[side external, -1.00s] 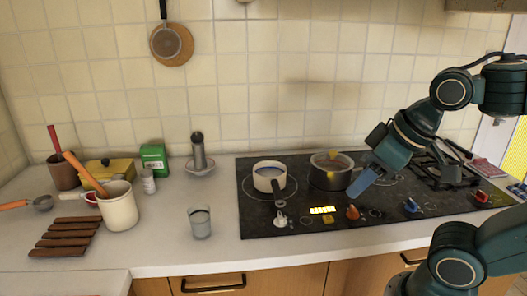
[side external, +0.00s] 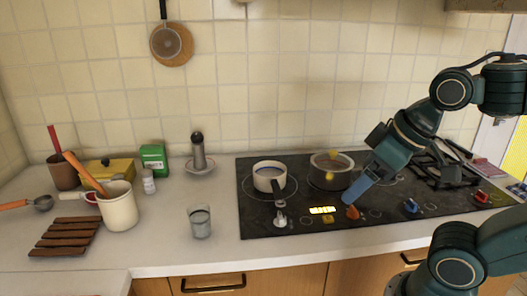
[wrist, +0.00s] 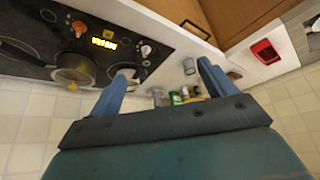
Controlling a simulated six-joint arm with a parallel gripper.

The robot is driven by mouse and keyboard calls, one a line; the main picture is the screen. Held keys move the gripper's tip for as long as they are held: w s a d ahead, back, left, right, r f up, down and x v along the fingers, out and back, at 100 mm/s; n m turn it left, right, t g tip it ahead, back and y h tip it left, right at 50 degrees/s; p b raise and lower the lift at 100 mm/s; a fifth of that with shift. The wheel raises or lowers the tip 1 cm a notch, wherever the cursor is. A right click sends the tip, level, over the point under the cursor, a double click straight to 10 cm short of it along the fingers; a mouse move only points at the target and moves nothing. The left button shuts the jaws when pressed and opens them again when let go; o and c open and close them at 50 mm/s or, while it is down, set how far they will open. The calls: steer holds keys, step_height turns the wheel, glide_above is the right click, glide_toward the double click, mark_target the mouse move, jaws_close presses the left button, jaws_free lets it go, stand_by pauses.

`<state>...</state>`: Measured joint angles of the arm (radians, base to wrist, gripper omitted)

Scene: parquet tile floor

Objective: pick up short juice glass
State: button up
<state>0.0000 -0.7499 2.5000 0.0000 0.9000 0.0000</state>
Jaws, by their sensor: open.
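The short juice glass (side external: 200,221) is small and clear grey. It stands upright on the white counter, left of the black stovetop. It also shows between my finger tips, nearer the right one, in the wrist view (wrist: 189,66), well beyond them. My gripper (side external: 349,198) has blue fingers and hangs over the front of the stovetop, to the right of the glass and clear of it. In the wrist view its two fingers (wrist: 163,67) are spread wide with nothing held between them.
Two pots, a light one (side external: 268,177) and a steel one (side external: 331,170), stand on the stovetop (side external: 300,222). A cream utensil crock (side external: 119,209) and a brown slatted trivet (side external: 67,236) are left of the glass. A grinder (side external: 198,152) stands behind it. The counter around the glass is clear.

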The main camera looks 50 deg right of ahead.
step_height(320, 180, up, 5)
steer(key=n+t+y, duration=0.2)
steer(key=n+y, duration=0.9)
steer(key=n, duration=0.1)
glide_above(199, 214)
steer(key=s+d, duration=0.1)
steer(key=d, duration=0.4)
steer(key=f, duration=2.4)
steer(key=shift+s+a+f, duration=0.1)
steer(key=shift+s+f, duration=0.1)
steer(key=shift+f, duration=0.1)
steer(key=shift+w+a, duration=0.1)
steer(key=shift+a, duration=0.05)
steer(key=shift+x, duration=2.35)
steer(key=shift+c, duration=0.4)
